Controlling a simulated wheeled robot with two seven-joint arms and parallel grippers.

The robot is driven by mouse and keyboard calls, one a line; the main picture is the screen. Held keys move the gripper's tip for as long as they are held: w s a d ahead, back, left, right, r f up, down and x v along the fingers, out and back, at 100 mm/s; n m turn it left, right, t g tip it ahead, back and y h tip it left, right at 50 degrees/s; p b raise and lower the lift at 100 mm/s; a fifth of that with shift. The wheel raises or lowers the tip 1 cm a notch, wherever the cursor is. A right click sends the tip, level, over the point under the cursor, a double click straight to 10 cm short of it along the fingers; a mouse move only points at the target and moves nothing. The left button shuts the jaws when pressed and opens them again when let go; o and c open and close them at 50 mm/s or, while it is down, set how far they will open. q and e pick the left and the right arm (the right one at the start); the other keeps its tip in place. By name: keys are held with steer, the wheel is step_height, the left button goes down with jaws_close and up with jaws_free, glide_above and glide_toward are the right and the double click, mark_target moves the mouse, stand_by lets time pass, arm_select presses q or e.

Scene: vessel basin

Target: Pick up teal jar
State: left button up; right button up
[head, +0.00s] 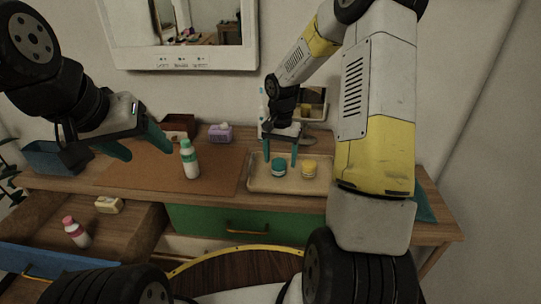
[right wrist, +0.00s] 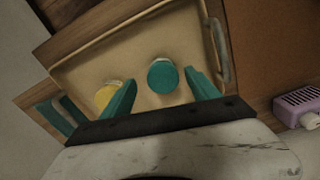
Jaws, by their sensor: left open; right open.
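The teal jar (head: 279,167) sits upright in a beige tray (head: 257,180), with the yellow jar (head: 309,169) just to its right in the head view. In the right wrist view the teal jar (right wrist: 162,75) shows its round lid, between and beyond the fingertips. My right gripper (head: 281,162) is open and empty, its fingers pointing down over the tray behind the teal jar. In the right wrist view, its fingers (right wrist: 160,80) do not appear to touch the jar. My left gripper (head: 140,150) is open and empty above the brown mat at the left.
A green-and-white bottle (head: 190,160) stands on the brown mat (head: 222,170). An open drawer at the left holds a pink-capped bottle (head: 76,232) and a yellowish block (head: 108,205). The tray has a raised rim.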

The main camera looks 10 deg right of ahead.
mark_target(279, 162)
steer(key=shift+w+a+f, duration=0.1)
steer(key=shift+a+f, duration=0.1)
steer(key=shift+f, duration=1.75)
jaws_close()
steer(key=shift+r, duration=0.1)
